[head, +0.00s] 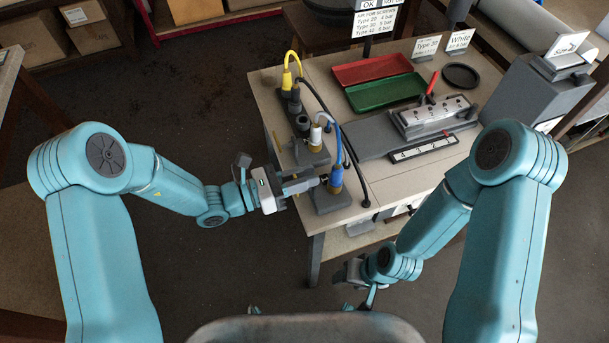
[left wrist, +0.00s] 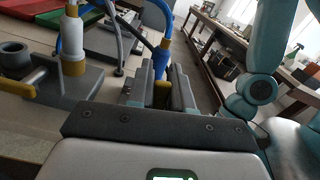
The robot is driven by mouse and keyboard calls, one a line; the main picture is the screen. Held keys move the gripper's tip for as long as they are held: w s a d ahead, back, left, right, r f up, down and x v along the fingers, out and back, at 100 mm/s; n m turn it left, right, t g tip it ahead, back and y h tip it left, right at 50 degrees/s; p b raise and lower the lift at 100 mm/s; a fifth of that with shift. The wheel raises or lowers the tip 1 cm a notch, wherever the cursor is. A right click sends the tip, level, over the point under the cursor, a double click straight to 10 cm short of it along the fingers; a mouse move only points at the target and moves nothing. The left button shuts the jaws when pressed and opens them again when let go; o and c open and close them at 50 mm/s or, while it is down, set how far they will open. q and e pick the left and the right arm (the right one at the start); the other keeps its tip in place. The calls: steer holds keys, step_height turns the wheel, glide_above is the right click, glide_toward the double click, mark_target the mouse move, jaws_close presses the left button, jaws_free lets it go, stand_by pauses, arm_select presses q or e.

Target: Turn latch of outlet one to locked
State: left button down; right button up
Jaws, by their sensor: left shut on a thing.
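A grey outlet block (head: 332,202) stands at the table's near left corner. A blue connector with a brass collar and a blue hose (head: 336,172) stands upright in it; the hose also shows in the left wrist view (left wrist: 160,62). My left gripper (head: 312,182) reaches it from the left. In the left wrist view its fingers (left wrist: 160,92) are shut on a yellow latch lever (left wrist: 162,95), mostly hidden between them. I cannot read an outlet number or the latch's marked position. My right gripper (head: 352,272) hangs low in front of the table, apart from everything; its jaws are unclear.
More outlets stand in a row behind, with a white connector (head: 315,133), an empty socket (head: 302,124) and a yellow hose (head: 290,65). A black cable hangs beside the blue hose.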

arm_select(q)
steer(key=n, duration=0.2)
steer(key=w+n+p, duration=0.1)
steer(key=n, duration=0.2)
steer(key=w+f+n+p, duration=0.1)
steer(key=n, duration=0.2)
steer(key=shift+w+a+f, duration=0.1)
steer(key=shift+w+a, duration=0.1)
steer(key=shift+a, duration=0.2)
steer(key=n, duration=0.2)
steer(key=f+n, duration=0.1)
steer(key=shift+w+a+n+p, duration=0.1)
steer(key=shift+w+n+p, duration=0.15)
steer(key=shift+n+p, duration=0.15)
steer(key=shift+w+f+n, duration=0.1)
steer(key=shift+f+n, duration=0.3)
steer(key=shift+n, duration=0.65)
steer(key=shift+w+f+n, duration=0.1)
steer(key=shift+f+n, duration=0.25)
steer(key=shift+n, duration=0.7)
steer(key=c, duration=1.1)
jaws_free()
steer(key=shift+s, duration=0.1)
